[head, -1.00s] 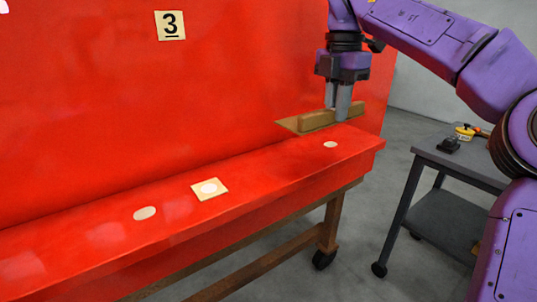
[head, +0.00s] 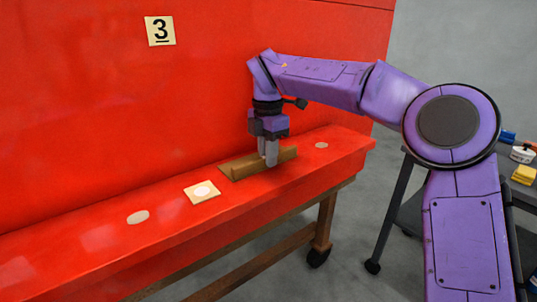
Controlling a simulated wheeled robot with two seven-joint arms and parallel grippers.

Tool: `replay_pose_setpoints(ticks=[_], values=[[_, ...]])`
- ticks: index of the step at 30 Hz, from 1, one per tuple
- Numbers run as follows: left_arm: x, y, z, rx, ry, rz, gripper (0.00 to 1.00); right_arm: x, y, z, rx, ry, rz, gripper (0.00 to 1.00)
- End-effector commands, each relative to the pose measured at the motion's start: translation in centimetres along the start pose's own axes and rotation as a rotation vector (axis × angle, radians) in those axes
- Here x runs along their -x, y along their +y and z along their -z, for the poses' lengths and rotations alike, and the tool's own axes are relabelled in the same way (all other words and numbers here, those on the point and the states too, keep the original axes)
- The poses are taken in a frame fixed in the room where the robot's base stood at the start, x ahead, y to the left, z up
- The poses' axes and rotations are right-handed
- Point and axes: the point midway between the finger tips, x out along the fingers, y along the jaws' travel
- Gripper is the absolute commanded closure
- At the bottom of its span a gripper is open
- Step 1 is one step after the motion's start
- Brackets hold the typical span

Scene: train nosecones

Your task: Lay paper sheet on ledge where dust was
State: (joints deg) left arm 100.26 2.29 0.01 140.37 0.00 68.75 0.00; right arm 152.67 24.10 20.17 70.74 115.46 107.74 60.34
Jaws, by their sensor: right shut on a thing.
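Bare pale round spots show on the ledge at the left (head: 138,217) and at the right (head: 321,145). No dust can be made out. My left gripper is not in view.
The red wall (head: 110,110) with a number 3 card (head: 160,31) rises behind the ledge. The ledge stands on a wooden frame with casters (head: 318,257). A grey cart (head: 396,190) at the right holds a yellow block (head: 523,174) and other small items.

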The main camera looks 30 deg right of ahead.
Motion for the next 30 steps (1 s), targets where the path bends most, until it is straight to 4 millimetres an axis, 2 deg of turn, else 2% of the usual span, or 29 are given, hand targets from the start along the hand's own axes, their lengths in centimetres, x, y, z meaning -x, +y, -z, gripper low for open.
replay_pose_setpoints(ticks=[8,9,10,11,18,22,26,30], values=[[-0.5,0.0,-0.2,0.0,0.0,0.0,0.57,-0.5,0.0,0.0,0.0,0.0,0.0,1.0],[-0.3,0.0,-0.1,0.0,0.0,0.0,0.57,-0.2,0.0,0.0,0.0,0.0,0.0,0.71],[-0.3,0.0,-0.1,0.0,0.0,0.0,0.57,-0.2,0.0,0.0,0.0,0.0,0.0,0.61],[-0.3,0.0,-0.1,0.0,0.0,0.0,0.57,-0.2,0.0,0.0,0.0,0.0,0.001,0.59],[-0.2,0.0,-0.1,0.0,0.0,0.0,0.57,-0.2,0.0,0.0,0.0,0.0,0.001,0.59],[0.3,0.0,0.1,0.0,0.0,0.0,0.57,0.9,0.0,0.0,-0.002,-0.001,-0.001,0.59],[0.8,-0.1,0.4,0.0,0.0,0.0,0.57,3.9,0.0,0.0,-0.002,-0.001,-0.004,0.59],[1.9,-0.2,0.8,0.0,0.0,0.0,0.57,7.9,0.1,0.0,-0.002,-0.001,-0.002,0.59]])
